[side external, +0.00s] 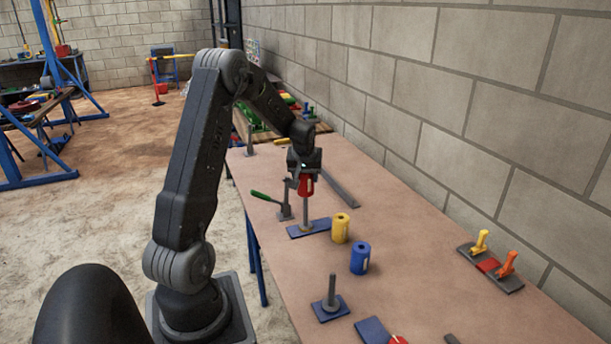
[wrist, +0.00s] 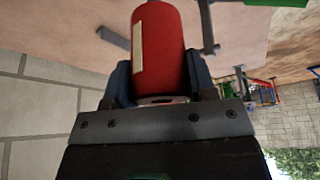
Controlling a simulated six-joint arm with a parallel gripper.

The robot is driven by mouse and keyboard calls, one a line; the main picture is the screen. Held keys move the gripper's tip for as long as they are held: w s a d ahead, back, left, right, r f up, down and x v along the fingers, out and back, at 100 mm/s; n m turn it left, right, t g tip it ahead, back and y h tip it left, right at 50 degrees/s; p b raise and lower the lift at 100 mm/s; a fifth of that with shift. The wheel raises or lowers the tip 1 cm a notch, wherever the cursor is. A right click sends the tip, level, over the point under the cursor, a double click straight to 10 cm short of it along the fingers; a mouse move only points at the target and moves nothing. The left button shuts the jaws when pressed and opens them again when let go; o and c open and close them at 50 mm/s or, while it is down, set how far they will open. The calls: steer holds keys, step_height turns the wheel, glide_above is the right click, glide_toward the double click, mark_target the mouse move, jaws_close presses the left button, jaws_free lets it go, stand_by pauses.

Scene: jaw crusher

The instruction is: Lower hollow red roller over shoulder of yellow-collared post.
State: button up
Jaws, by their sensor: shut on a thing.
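The hollow red roller (side external: 306,186) is held upright in my gripper (side external: 303,172), directly above or at the top of a grey post (side external: 306,212). The post stands on a blue base plate (side external: 297,230). A yellowish patch shows at the post's foot. Whether the roller is around the post's top or just above it, I cannot tell. In the wrist view the red roller (wrist: 158,50) with a pale label sits between the two fingers of my gripper (wrist: 160,82). The post is hidden there.
A yellow roller (side external: 341,228) and a blue roller (side external: 360,258) stand just right of the post. Another grey post (side external: 331,294) on a blue plate is nearer the front. A green-handled tool (side external: 270,199) is close on the left.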

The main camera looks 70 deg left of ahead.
mark_target(305, 205)
steer(key=shift+f, duration=6.1)
steer(key=o, duration=1.2)
steer(key=shift+f, duration=0.1)
steer(key=v, duration=1.4)
